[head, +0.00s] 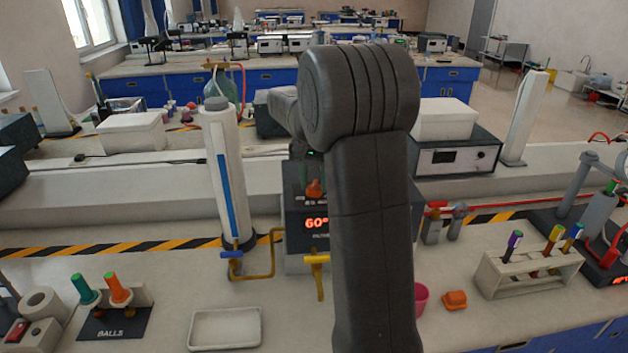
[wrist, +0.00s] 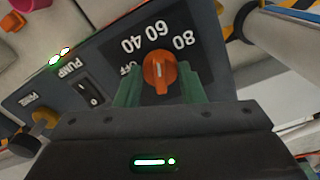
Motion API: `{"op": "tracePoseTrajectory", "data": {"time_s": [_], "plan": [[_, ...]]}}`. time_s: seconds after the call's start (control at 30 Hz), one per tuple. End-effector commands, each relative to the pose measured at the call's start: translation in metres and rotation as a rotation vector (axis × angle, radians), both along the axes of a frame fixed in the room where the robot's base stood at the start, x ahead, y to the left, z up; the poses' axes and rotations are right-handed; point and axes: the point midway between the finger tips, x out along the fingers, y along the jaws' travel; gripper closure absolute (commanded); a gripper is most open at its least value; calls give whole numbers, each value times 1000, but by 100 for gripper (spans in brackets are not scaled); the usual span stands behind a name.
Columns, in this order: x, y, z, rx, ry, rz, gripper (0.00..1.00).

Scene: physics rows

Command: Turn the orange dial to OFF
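The orange dial (wrist: 160,71) sits on a dark panel with OFF, 40, 60 and 80 printed around it. Its pale mark points roughly toward 60. In the head view the dial (head: 314,188) shows above a red display (head: 316,223) that reads about 60°. My gripper (wrist: 160,84) has its two green fingers on either side of the dial, with small gaps visible beside it. It is open around the dial; contact cannot be seen clearly. In the head view my arm hides most of the gripper and part of the panel.
A PUMP rocker switch (wrist: 91,92) and a yellow knob (wrist: 45,117) are on the same panel. A tall white cylinder (head: 226,175) with a yellow pipe stands left of the unit. A white tray (head: 225,328) and a tube rack (head: 528,272) are on the bench.

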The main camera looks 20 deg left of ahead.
Motion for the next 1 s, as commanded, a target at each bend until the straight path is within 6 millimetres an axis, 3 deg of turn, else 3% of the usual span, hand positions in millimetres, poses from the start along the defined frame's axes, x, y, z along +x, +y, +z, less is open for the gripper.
{"op": "tracePoseTrajectory", "data": {"time_s": [0.47,1.0], "plan": [[0,0,3,0,0,119,87],[1,-1,3,0,-1,602,87]]}}
